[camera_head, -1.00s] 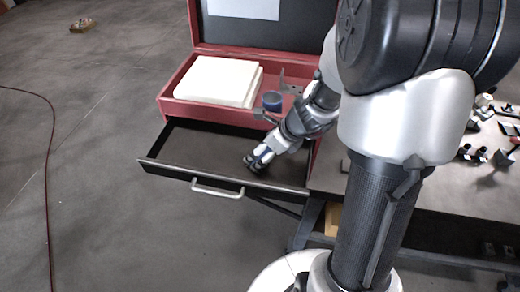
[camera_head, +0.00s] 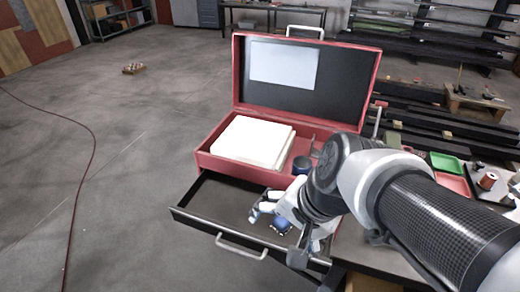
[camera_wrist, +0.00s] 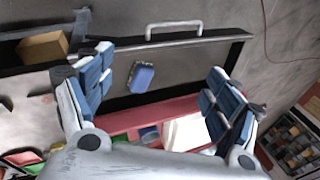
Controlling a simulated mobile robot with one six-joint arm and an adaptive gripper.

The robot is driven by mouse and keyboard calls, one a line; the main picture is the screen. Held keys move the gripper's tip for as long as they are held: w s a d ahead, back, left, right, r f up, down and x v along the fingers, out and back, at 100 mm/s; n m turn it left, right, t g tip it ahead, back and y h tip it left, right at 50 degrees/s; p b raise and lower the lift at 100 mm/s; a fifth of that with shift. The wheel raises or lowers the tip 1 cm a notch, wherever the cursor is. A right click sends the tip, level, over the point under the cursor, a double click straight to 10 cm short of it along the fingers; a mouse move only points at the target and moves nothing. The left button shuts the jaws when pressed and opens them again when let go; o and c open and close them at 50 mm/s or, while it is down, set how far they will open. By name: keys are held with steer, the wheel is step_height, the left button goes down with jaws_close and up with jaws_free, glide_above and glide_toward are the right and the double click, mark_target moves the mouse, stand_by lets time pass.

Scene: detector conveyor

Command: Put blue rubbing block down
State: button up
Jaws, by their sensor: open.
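The blue rubbing block (camera_wrist: 142,77) shows in the wrist view, lying on the floor of the open drawer (camera_head: 222,202), between the drawer front and the red toolbox. My gripper (camera_wrist: 157,95) is open, with its blue-padded fingers wide apart on either side of the block in that view. Nothing is between the pads, and the block looks clear of both fingers. In the head view my gripper (camera_head: 276,222) is over the right part of the drawer; there I cannot tell the block from the blue pads.
The red toolbox (camera_head: 203,160) stands open behind the drawer, holding a white stack (camera_head: 250,142) and a dark blue round item (camera_head: 301,165). The drawer handle (camera_head: 241,248) faces front. My arm covers much of the bench on the right. The left part of the drawer is free.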

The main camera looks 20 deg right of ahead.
steer(key=s+d+r+n+h, duration=0.1)
steer(key=s+r+n+h, duration=0.1)
steer(key=s+n, duration=0.4)
steer(key=n, duration=0.3)
steer(key=shift+r+n+t, duration=0.3)
steer(key=shift+s, duration=0.1)
step_height(320, 180, down, 14)
steer(key=b, duration=1.3)
steer(key=shift+r+b, duration=0.15)
steer(key=shift+b, duration=0.25)
steer(key=shift+c, duration=0.3)
